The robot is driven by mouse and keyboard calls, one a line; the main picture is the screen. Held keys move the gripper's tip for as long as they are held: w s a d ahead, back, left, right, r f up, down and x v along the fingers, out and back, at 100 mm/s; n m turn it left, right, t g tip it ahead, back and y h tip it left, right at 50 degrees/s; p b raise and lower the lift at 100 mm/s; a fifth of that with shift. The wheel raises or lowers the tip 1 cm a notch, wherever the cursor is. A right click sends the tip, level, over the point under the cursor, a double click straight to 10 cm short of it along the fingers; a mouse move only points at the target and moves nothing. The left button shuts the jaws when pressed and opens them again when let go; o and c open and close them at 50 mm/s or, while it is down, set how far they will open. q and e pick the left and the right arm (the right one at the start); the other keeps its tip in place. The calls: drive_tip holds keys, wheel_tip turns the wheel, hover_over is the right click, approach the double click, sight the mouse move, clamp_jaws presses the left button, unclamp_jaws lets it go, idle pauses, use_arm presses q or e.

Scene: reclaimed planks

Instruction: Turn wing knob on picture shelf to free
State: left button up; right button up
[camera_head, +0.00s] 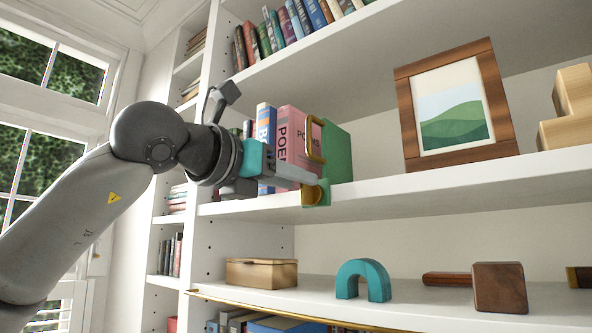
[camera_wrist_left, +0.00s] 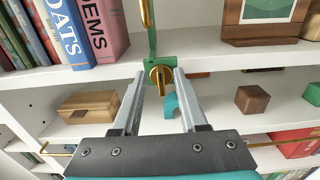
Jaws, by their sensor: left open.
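The brass wing knob (camera_head: 308,195) sits on a green clamp (camera_head: 325,190) at the front edge of the middle shelf (camera_head: 440,175). In the left wrist view the wing knob (camera_wrist_left: 160,76) shows face-on, just below the green clamp (camera_wrist_left: 155,61). My left gripper (camera_head: 316,184) is open, with its fingertips close to the knob. In the wrist view the open fingers (camera_wrist_left: 159,82) lie on either side of the knob. I cannot tell whether either finger touches it. My right gripper is not in view.
A brass loop (camera_head: 313,138) rises above the clamp, beside pink (camera_head: 290,140) and blue (camera_head: 265,130) books. A framed picture (camera_head: 455,105) stands to the right. Below are a wooden box (camera_head: 262,273), a teal arch (camera_head: 363,278) and a mallet (camera_head: 499,288).

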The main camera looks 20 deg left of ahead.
use_arm(q)
drive_tip(key=shift+w+d, duration=0.2)
drive_tip(key=shift+w, duration=0.35)
clamp_jaws()
